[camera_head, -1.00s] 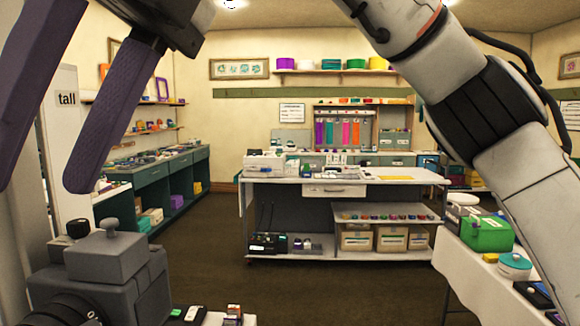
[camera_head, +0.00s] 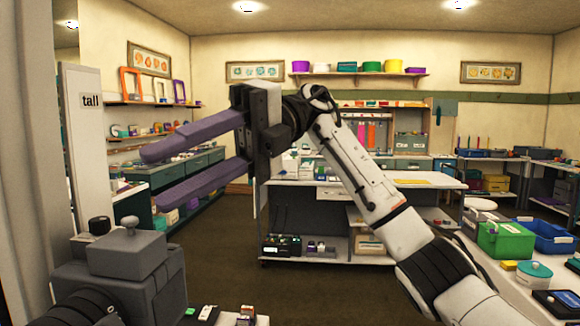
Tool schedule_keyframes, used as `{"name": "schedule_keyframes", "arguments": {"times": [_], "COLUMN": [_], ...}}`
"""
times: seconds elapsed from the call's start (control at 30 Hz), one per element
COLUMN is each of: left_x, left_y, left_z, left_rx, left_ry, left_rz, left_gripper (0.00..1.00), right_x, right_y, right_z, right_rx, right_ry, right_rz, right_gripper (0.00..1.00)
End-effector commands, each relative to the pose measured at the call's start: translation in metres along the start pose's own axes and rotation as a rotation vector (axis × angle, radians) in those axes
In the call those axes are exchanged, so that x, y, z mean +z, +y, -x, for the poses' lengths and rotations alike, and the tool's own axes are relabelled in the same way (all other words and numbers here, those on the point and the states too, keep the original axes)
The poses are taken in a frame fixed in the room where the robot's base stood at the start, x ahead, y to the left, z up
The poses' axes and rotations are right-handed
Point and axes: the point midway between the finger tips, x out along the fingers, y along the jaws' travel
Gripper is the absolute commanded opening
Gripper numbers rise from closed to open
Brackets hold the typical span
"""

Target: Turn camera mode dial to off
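A grey camera (camera_head: 125,280) stands at the lower left, its lens facing left and cut off by the bottom edge. On its top are a black knob (camera_head: 99,225) and a grey knob (camera_head: 129,224); I cannot tell which is the mode dial or read any setting. My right gripper (camera_head: 157,177) points left, with two long purple fingers spread apart and nothing between them. In the picture it is above the camera and clear of both knobs. My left gripper is not in view.
Small items (camera_head: 240,316) lie beside the camera. A workbench (camera_head: 410,180) is farther back, and a white-covered table with a green box (camera_head: 505,238) is at the right.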

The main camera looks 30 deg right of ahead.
Motion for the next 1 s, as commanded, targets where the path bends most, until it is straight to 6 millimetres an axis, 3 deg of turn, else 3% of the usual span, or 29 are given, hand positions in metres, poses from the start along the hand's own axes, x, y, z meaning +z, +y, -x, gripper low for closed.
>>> {"name": "schedule_keyframes", "arguments": {"times": [0.6,0.83,1.0], "left_x": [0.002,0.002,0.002], "left_y": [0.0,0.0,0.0], "left_z": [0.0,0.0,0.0], "left_rx": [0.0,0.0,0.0], "left_ry": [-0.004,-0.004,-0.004], "left_rz": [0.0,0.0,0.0], "left_gripper": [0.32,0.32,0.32], "right_x": [0.009,0.016,0.028], "right_y": [-0.095,-0.121,-0.128], "right_z": [0.083,0.121,0.151], "right_rx": [0.394,0.548,0.657], "right_ry": [-0.231,-0.377,-0.502], "right_rz": [-0.196,-0.24,-0.248], "right_gripper": [0.38,0.38,0.38]}}
